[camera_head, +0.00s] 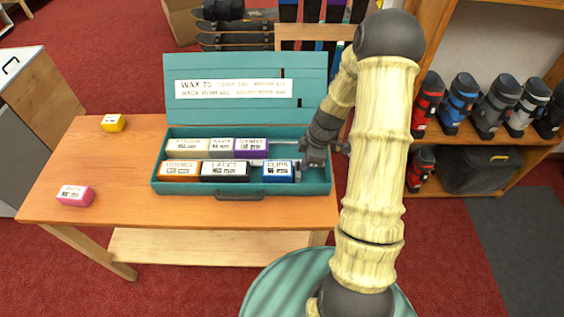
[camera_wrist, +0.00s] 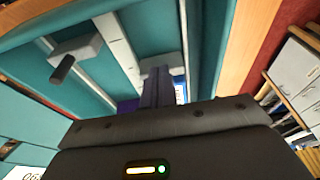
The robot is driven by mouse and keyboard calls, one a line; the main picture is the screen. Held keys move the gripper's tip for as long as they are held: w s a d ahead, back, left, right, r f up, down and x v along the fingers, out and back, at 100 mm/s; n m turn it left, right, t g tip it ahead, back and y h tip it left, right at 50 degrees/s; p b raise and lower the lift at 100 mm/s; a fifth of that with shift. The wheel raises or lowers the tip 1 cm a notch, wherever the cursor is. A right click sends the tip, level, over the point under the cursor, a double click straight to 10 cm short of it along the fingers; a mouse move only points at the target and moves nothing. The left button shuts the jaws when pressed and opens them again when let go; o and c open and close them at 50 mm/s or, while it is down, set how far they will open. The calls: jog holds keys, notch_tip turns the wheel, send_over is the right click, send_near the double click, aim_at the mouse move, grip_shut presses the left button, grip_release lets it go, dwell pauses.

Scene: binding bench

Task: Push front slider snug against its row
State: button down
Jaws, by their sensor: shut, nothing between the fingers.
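The open teal wax box (camera_head: 235,188) stands on the wooden bench. Its front row holds orange, black-and-white and blue (camera_head: 278,172) packs. Its back row holds a cream pack, a pale pack and a purple pack (camera_head: 251,145). My gripper (camera_head: 313,157) is shut and empty, low in the box's right part, just right of the blue pack. In the wrist view the fingertips (camera_wrist: 158,75) are at a pale grey block, apparently the front slider (camera_wrist: 165,62); contact is unclear. The other slider (camera_wrist: 78,48), with a dark knob, stands apart on its rail. The front slider's gap to the blue pack is hidden.
A yellow pack (camera_head: 113,123) and a pink pack (camera_head: 75,195) lie on the bench left of the box. The raised lid (camera_head: 245,107) stands behind the compartments. A shelf with boots (camera_head: 460,100) is at the right.

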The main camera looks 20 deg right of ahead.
aim_at(291, 168)
jog(key=shift+w+a, duration=0.25)
jog(key=shift+a, duration=0.55)
jog(key=shift+w+a, duration=0.2)
jog(key=shift+a, duration=0.65)
jog(key=shift+w+a, duration=0.25)
jog(key=shift+a, duration=0.55)
jog(key=shift+s+d, duration=0.25)
jog(key=shift+d, duration=0.55)
jog(key=a+p+v, duration=0.2)
jog(key=p+v, duration=0.5)
jog(key=v, duration=0.3)
jog(key=shift+w+r, duration=0.35)
jog(key=shift+r, duration=0.3)
jog(key=shift+a, duration=0.15)
jog(key=s+a+r+m+t+h, duration=0.1)
jog(key=s+a+r+m, duration=0.1)
jog(key=s+r+m, duration=0.4)
jog(key=s+a+r+m+h, duration=0.1)
jog(key=s+a+r+m, duration=0.1)
jog(key=s+r+m, duration=0.4)
jog(key=s+m, duration=0.2)
jog(key=s, duration=0.1)
jog(key=shift+a+r+m+t+h, duration=0.3)
jog(key=shift+r+m+t, duration=0.05)
jog(key=shift+m+t, duration=0.05)
